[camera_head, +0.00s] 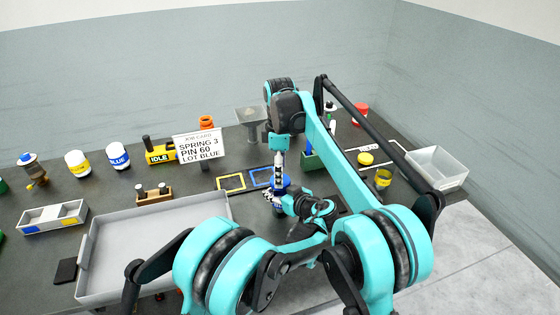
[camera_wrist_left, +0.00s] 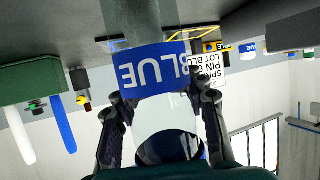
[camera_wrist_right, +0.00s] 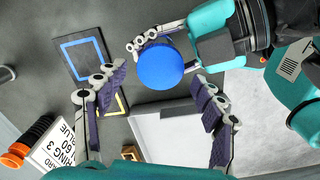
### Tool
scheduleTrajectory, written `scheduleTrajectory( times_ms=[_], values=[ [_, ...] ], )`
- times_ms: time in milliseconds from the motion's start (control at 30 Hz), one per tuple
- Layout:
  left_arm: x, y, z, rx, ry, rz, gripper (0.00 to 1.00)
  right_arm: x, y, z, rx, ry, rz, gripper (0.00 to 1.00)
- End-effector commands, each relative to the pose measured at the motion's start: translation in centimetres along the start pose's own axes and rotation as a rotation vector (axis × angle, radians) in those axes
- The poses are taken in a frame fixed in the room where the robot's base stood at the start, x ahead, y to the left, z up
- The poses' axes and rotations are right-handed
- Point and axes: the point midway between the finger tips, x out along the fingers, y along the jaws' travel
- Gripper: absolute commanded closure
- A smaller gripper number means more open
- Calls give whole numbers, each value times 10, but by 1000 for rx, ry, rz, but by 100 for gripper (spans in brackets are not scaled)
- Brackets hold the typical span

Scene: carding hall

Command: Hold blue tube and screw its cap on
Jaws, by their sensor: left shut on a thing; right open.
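The blue tube is a clear tube with a blue band lettered BLUE (camera_wrist_left: 155,70), seen close in the left wrist view. My left gripper (camera_head: 274,198) is shut around it; its fingers show on both sides of the tube in the left wrist view (camera_wrist_left: 160,118). The round blue cap (camera_wrist_right: 160,67) shows from above in the right wrist view, over the tube's end; it is also in the head view (camera_head: 281,182). How tightly it sits cannot be told. My right gripper (camera_wrist_right: 160,100) is open, pointing down above the cap, with its fingers apart on either side.
A large grey tray (camera_head: 88,270) lies at front left. The job card (camera_head: 200,147) stands behind the blue square outline (camera_head: 252,179) and yellow square outline (camera_head: 220,183). A green rack (camera_wrist_left: 30,82) stands near the tube.

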Motion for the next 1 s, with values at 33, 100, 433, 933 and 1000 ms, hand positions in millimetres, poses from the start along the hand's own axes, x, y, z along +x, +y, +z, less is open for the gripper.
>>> scheduleTrajectory(
  times_ms=[33,100,433,933,1000],
  values=[
    [0,0,0,0,0,0,100,8,0,0,0,0,0,31],
    [0,0,0,0,0,0,100,16,0,0,0,0,0,31],
    [0,0,0,0,0,0,100,31,0,0,0,0,0,31],
    [0,0,0,0,0,0,100,31,0,0,1,0,0,84],
    [0,0,0,0,0,0,100,31,0,0,10,0,0,84]
  ],
)
